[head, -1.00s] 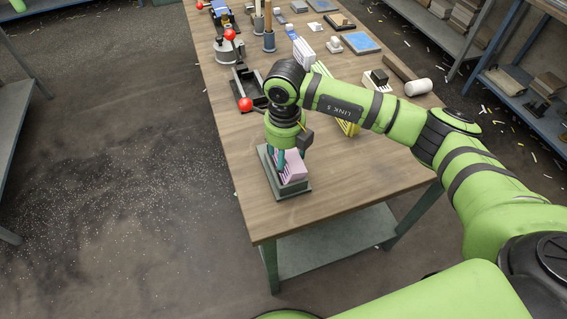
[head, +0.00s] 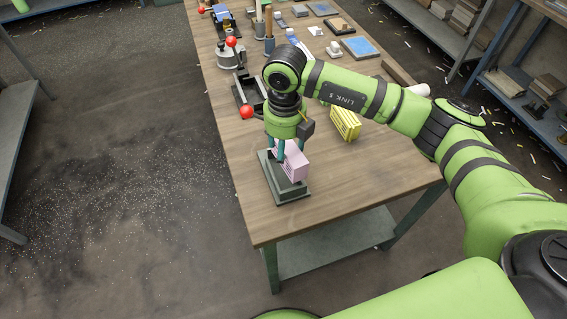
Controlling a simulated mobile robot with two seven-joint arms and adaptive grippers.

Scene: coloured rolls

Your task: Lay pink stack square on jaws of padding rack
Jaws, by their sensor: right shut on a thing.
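The pink stack (head: 294,164) is a light pink block with fine lines on its side, near the front left corner of the bench. My right gripper (head: 280,151) points down and is shut on it; the fingers hide part of it. The stack is just above a dark grey tray-like base (head: 291,194), and I cannot tell whether they still touch. A black frame (head: 248,92) with a red-knobbed lever stands farther back; I cannot tell for sure which fixture is the padding rack. My left gripper is out of view.
A yellow stack (head: 345,123) lies right of my gripper. A white roll (head: 420,90) is partly behind my arm. A round grey device (head: 230,55) with a red knob and several small items crowd the back. The bench front right is clear.

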